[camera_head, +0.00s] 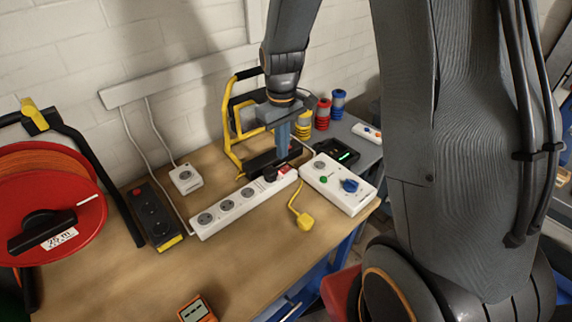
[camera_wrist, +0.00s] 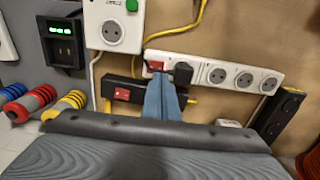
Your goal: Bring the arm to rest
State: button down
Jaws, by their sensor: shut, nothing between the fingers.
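My gripper (camera_head: 282,139) is above the workbench, pointing down, with its blue fingers together and nothing between them. In the wrist view the closed fingers (camera_wrist: 164,100) reach up in front of a white power strip (camera_wrist: 228,76), near its red switch (camera_wrist: 156,67) and a black plug (camera_wrist: 182,73). In the head view the fingers are over the right end of the white power strip (camera_head: 238,206). I cannot tell whether they touch it. My arm is bent down from the top of the view.
A white socket box (camera_head: 337,184), a yellow plug (camera_head: 305,221), a black strip (camera_head: 154,214) and a charger (camera_head: 345,150) lie close by. A yellow-framed work lamp (camera_head: 232,122) stands behind. A red cable reel (camera_head: 40,205) is at left. The bench front (camera_head: 120,285) is mostly clear.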

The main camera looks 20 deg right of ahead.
jog(key=shift+r+p, duration=0.55)
jog(key=shift+r, duration=0.35)
jog(key=s+f+m+t+b, duration=0.1)
jog(key=s+m+b, duration=0.3)
jog(key=s, duration=0.9)
jog(key=b, duration=0.3)
jog(key=shift+f, duration=0.2)
